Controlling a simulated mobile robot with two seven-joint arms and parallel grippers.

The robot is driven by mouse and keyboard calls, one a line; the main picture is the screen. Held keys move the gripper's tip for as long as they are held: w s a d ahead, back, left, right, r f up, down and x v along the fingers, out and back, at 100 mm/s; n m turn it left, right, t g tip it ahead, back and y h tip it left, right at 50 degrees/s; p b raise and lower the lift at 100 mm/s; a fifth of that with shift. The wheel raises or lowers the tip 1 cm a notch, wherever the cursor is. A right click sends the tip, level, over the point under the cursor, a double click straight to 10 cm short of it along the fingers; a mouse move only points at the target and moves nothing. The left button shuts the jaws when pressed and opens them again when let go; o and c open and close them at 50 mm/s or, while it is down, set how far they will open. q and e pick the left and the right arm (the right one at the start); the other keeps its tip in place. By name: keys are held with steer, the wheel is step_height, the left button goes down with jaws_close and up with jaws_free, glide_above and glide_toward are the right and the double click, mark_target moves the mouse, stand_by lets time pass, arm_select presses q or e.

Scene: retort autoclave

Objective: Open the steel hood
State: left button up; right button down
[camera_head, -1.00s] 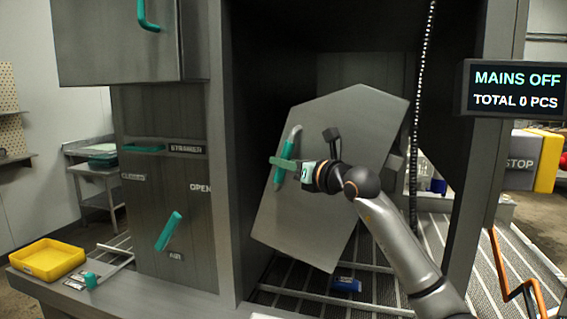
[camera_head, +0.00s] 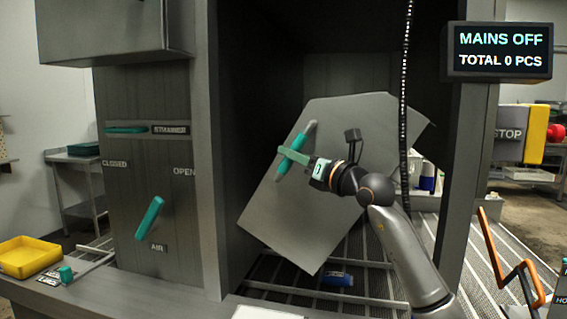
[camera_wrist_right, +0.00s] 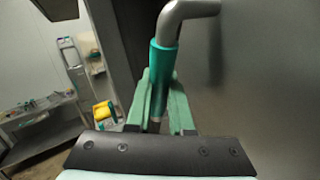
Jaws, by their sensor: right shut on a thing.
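The steel hood (camera_head: 320,205) is a flat grey panel in the opening of the machine, tilted with its lower corner pointing down. It carries a bar handle with a teal grip (camera_head: 298,147). My right gripper (camera_head: 289,158) is shut on this handle. In the right wrist view, the green fingers (camera_wrist_right: 163,105) stand on both sides of the handle (camera_wrist_right: 164,62), just at the teal sleeve's lower part. The hood's surface (camera_wrist_right: 265,80) fills the right of that view. My left gripper is not in view.
A dark upright frame post (camera_head: 208,150) stands left of the hood. A teal air lever (camera_head: 149,217) and a yellow tray (camera_head: 28,257) are further left. A chain (camera_head: 404,100) hangs at the right. A blue item (camera_head: 338,279) lies on the slatted bed below.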

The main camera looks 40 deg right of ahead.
steer(key=shift+d+f, duration=0.1)
steer(key=shift+f, duration=0.1)
steer(key=c, duration=0.9)
jaws_free()
steer(key=shift+c, duration=0.2)
steer(key=shift+o, duration=0.7)
steer(key=shift+r, duration=0.1)
steer(key=shift+s+d, duration=0.1)
steer(key=shift+s, duration=0.4)
steer(key=a+b+v, duration=0.1)
steer(key=b+v, duration=0.3)
steer(key=v, duration=0.7)
steer(key=shift+s+d, duration=0.3)
